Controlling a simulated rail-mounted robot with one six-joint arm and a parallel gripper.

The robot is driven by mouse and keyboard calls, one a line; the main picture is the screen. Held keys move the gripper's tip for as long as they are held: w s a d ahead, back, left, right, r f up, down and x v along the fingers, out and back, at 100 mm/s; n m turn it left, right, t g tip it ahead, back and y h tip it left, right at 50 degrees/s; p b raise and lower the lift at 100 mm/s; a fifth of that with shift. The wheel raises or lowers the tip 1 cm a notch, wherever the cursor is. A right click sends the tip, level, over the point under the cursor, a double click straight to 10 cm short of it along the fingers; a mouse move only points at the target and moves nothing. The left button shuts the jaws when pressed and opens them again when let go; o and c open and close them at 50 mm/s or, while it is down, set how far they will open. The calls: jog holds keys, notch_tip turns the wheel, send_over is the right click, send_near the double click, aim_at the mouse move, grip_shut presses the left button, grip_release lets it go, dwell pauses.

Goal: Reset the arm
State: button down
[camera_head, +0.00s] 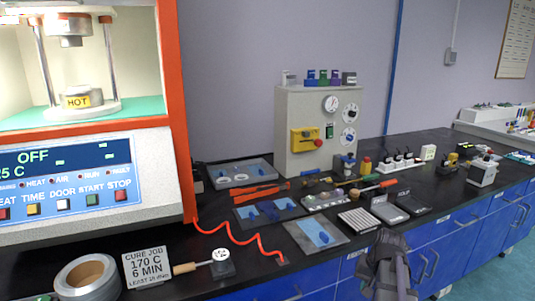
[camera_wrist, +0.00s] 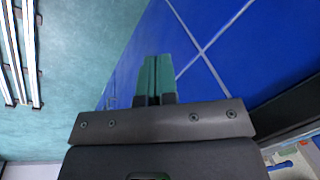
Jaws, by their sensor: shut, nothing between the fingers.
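My gripper (camera_wrist: 157,75) shows in the wrist view with its teal fingers together and nothing between them. It faces the blue cabinet fronts and the light teal floor. In the head view my dark arm (camera_head: 390,265) stands at the lower middle right, in front of the bench's front edge. The gripper's fingertips cannot be made out there. The rheometer (camera_head: 70,180) is at the left, orange-framed, with its display reading OFF. Its chamber is open to view, with a block marked HOT inside.
The black bench (camera_head: 270,275) carries trays, blue sheets (camera_head: 320,232), tools and a grey cabinet (camera_head: 305,130) with dials. A metal ring (camera_head: 88,275) and a cure job sign (camera_head: 147,268) stand at the front left. Blue cabinets (camera_head: 450,245) run below. Floor at lower right is clear.

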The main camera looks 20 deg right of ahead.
jog(key=s+a+n+g+h, duration=0.25)
jog(key=a+n, duration=0.45)
jog(key=a, duration=2)
notch_tip(320, 180, up, 19)
jog(key=a+n+p, duration=0.1)
jog(key=a+p, duration=0.1)
jog(key=p, duration=1.7)
jog(key=shift+w+t+y, duration=0.15)
jog(key=shift+t+y, duration=0.2)
jog(key=shift+y, duration=0.1)
jog(key=shift+a+r, duration=0.1)
